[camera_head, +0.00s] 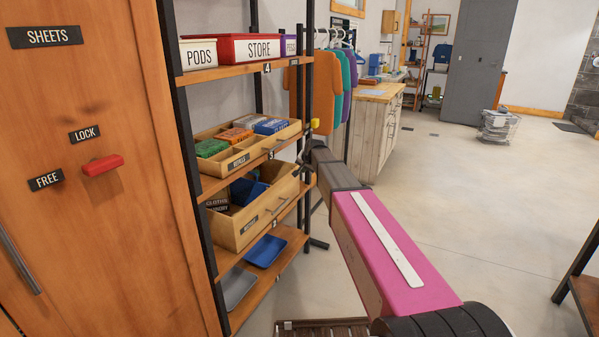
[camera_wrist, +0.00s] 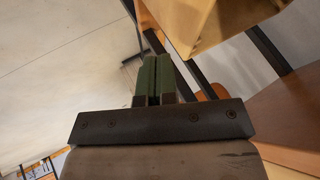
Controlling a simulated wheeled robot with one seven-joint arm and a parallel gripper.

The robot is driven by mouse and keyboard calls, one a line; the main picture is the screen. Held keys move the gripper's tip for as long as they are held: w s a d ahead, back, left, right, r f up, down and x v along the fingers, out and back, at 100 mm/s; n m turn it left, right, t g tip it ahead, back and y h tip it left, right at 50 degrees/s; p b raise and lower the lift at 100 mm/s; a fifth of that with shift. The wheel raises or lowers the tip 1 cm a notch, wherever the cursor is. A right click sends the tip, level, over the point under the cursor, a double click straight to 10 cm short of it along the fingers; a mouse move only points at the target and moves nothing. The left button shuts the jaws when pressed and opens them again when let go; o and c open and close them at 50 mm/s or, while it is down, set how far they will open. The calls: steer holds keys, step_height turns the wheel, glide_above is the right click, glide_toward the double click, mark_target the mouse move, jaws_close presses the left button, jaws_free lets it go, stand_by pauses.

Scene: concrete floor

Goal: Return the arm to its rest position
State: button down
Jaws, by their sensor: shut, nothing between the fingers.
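My arm (camera_head: 372,240), with a pink link, reaches from the lower right of the head view toward the wooden shelf unit. Its far end is beside the shelf's right post, near the drawers. My gripper (camera_wrist: 154,78) shows in the wrist view with its two green fingers together and nothing between them. In the head view its fingertips are small and hard to make out. The upper drawer (camera_head: 238,158) holds green, orange and blue packs. The lower drawer (camera_head: 255,222) stands pulled out and holds dark blue and black items.
A wooden cabinet (camera_head: 95,220) with a red lock handle (camera_head: 102,165) stands at the left. A red STORE bin (camera_head: 258,49) sits on the top shelf. Blue (camera_head: 265,251) and grey (camera_head: 239,287) trays lie on the low shelf. Hanging clothes (camera_head: 322,95) are behind. Open floor (camera_head: 470,220) lies to the right.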

steer(key=v, duration=0.7)
steer(key=s+d+f+n+g+h, duration=0.1)
steer(key=s+d+f+g, duration=0.1)
steer(key=s+f, duration=0.5)
steer(key=s+d+f+n+g, duration=0.2)
steer(key=s+d+f, duration=0.3)
steer(key=s, duration=1.3)
steer(key=s+d+f+n+g+h, duration=0.1)
steer(key=s+d+f+g, duration=0.2)
steer(key=s+f, duration=0.6)
steer(key=s, duration=0.4)
steer(key=shift+s+d+n+h, duration=0.25)
steer(key=shift+d+n+h, duration=0.05)
steer(key=shift+d+n, duration=0.1)
